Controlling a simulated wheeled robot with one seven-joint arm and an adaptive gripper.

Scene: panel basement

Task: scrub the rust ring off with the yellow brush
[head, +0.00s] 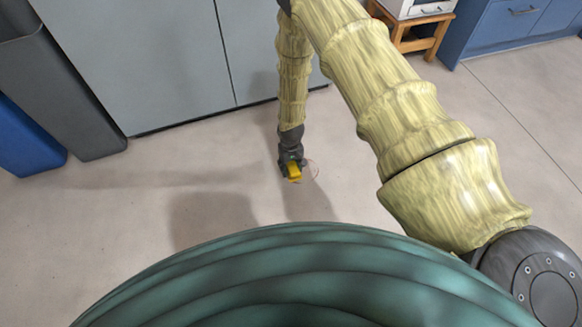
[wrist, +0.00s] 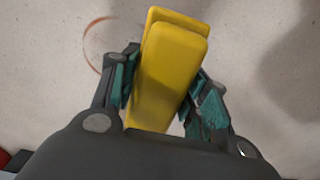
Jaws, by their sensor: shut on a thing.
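The yellow brush (wrist: 170,75) is held between the teal-padded fingers of my gripper (wrist: 165,88), which is shut on it. In the head view the brush (head: 294,172) shows small at the end of my arm, below the dark gripper (head: 291,160), close to the floor. The rust ring (wrist: 92,45) is a thin reddish-brown curve on the floor, left of the brush in the wrist view; the brush hides part of it. In the head view the ring (head: 317,172) shows faintly just right of the brush. I cannot tell whether the brush touches the floor.
Grey cabinets (head: 140,60) stand behind the arm. A dark grey bin (head: 75,95) and a blue bin (head: 25,140) are at the left. A wooden stool (head: 425,40) and blue drawers (head: 515,20) are at the back right. The concrete floor (head: 130,215) around the ring is clear.

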